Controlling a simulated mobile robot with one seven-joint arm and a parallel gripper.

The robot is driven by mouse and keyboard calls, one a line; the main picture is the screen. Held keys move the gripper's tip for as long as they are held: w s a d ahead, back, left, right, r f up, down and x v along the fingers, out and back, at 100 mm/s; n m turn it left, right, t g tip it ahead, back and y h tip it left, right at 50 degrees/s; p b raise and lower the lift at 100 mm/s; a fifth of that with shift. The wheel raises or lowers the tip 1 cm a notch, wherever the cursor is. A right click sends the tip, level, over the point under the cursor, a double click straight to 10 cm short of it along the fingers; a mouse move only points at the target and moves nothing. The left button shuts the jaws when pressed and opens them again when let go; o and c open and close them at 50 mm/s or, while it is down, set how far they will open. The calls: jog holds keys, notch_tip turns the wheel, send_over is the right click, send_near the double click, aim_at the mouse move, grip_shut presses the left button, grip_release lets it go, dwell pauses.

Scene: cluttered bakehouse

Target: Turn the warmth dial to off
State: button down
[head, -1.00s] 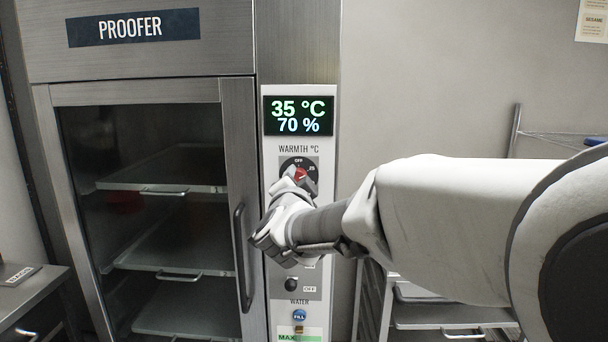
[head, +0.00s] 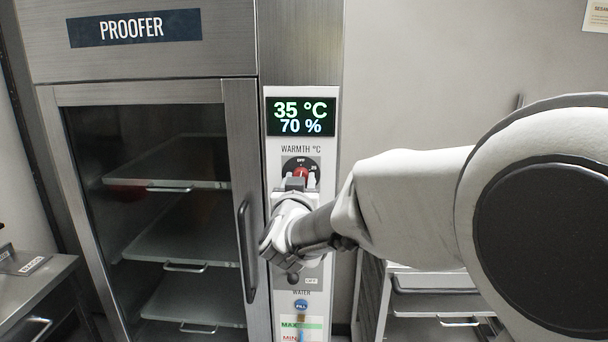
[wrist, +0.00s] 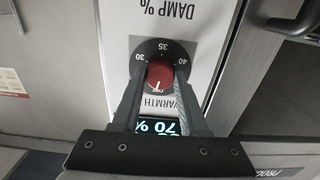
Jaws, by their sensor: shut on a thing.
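The warmth dial is a red knob (wrist: 160,74) on a round black scale. In the wrist view the scale is upside down, with 30, 35 and 40 legible. My gripper (wrist: 162,68) has one finger on each side of the knob and is shut on it. A white mark on the knob points toward the bottom of the wrist picture, the OFF side of the scale. In the head view the red knob (head: 301,173) shows just above my gripper (head: 297,184), with OFF printed at the scale's top.
The display (head: 300,117) above the dial reads 35 °C and 70 %. The proofer door handle (head: 246,250) stands out left of the panel. A blue FILL button (head: 301,305) is below. A tray rack (head: 440,282) stands at right.

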jog(key=shift+r+n+p, duration=0.2)
jog(key=shift+n+p, duration=0.15)
jog(key=shift+n, duration=0.65)
jog(key=shift+c, duration=2.2)
grip_release()
jog(key=shift+f, duration=0.1)
jog(key=s, duration=1.7)
jog(key=shift+s+a+b, duration=0.2)
jog(key=shift+a+b, duration=0.1)
jog(key=shift+b, duration=0.15)
